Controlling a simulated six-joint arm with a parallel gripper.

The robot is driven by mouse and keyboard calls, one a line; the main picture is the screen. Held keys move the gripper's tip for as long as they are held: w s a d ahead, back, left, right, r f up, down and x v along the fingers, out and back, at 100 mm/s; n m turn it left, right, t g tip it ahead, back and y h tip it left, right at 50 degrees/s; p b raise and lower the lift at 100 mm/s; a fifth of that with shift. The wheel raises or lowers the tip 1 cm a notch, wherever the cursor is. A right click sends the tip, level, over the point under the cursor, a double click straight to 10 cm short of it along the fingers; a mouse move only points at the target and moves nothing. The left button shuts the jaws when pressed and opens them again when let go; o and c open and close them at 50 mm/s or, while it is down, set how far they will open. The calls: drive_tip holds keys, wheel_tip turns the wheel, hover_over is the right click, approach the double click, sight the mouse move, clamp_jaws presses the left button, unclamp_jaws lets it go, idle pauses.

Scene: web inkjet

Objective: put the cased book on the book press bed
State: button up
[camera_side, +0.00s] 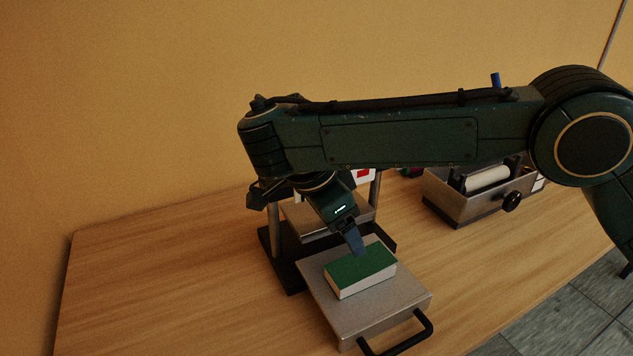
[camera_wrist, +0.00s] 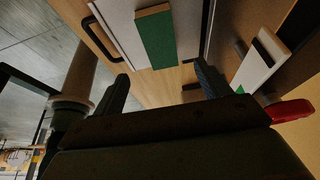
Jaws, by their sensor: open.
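The cased book (camera_side: 360,272), green with pale page edges, lies flat on the grey metal book press bed (camera_side: 385,312). The bed extends out in front of the press and has a black handle at its front edge. My gripper (camera_side: 356,248) is just above the far edge of the book in the side view; whether it touches cannot be told. In the wrist view, my gripper (camera_wrist: 163,84) has its fingers wide apart with nothing between them. The book (camera_wrist: 157,40) and the pale bed (camera_wrist: 126,32) show beyond the fingertips.
The press frame (camera_side: 281,262), with dark base and metal posts, stands behind the bed, partly hidden by my arm. A metal box with a white roller (camera_side: 487,178) and black knob stands at the back right. The wooden table (camera_side: 150,290) is clear at left.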

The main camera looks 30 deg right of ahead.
idle(0.3)
drive_tip(key=s+d+r+n+t+y, duration=0.1)
drive_tip(key=s+d+r+n, duration=0.25)
drive_tip(key=d+r, duration=0.5)
drive_tip(key=s+d+r+n+t+y, duration=0.15)
drive_tip(key=d+r+n, duration=0.35)
drive_tip(key=d, duration=0.7)
drive_tip(key=s+d+f+n+t+y, duration=0.1)
drive_tip(key=s+n, duration=0.3)
drive_tip(key=s, duration=0.6)
drive_tip(key=s+d+f+n+t+y, duration=0.1)
drive_tip(key=s+d+f+n+t, duration=0.1)
drive_tip(key=s, duration=0.7)
drive_tip(key=d+f+n, duration=0.1)
drive_tip(key=d+n, duration=0.1)
drive_tip(key=n, duration=0.1)
drive_tip(key=shift+s+d, duration=0.35)
drive_tip(key=shift+n, duration=0.25)
